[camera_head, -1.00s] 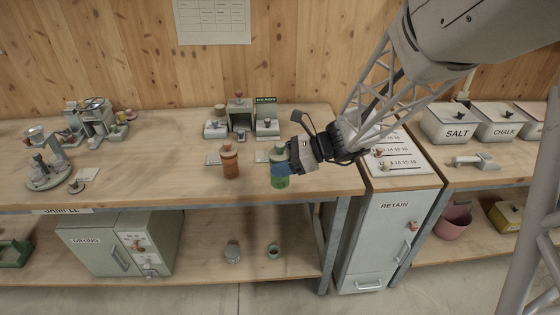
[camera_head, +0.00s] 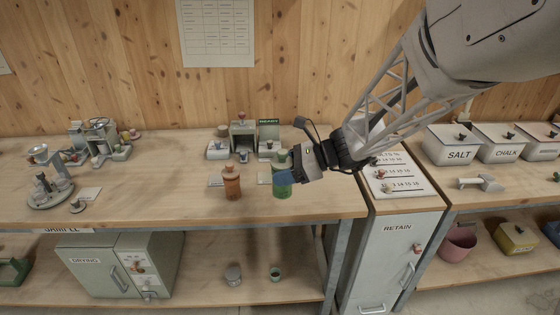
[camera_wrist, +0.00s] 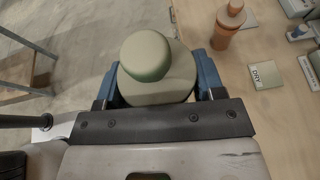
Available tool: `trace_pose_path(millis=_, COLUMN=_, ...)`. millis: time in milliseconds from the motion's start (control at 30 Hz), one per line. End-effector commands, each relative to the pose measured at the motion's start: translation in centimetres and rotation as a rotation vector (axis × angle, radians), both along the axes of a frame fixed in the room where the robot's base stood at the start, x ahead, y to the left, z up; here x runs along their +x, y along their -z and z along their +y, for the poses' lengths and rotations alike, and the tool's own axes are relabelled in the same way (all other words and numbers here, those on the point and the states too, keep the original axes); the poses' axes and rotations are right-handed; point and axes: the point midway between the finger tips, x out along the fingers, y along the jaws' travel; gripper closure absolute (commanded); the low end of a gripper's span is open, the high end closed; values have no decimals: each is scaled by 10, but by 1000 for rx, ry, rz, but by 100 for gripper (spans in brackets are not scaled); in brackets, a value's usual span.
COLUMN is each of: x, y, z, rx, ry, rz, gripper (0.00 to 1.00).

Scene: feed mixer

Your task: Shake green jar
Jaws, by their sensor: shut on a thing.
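The green jar (camera_head: 282,181) is upright at the front of the wooden bench in the head view. It has a pale grey-green lid with a knob, which fills the middle of the wrist view (camera_wrist: 152,62). My gripper (camera_head: 288,178) comes from the right and is shut on the jar, with a blue finger on each side of it in the wrist view. I cannot tell for certain whether the jar's base touches the bench. An orange-brown jar (camera_head: 232,184) stands to the left of it, also visible in the wrist view (camera_wrist: 228,22).
A grey device with a green sign (camera_head: 243,135) stands behind the jars, with small cards near it. A board with sliders (camera_head: 402,178) lies to the right, on the cabinet marked RETAIN (camera_head: 385,250).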

Motion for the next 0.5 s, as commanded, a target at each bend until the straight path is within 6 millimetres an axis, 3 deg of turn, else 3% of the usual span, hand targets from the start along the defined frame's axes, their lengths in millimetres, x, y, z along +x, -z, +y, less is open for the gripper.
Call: trace_pose_path(millis=500, x=0, y=36, z=0, rx=0, ry=1, rz=1, gripper=59)
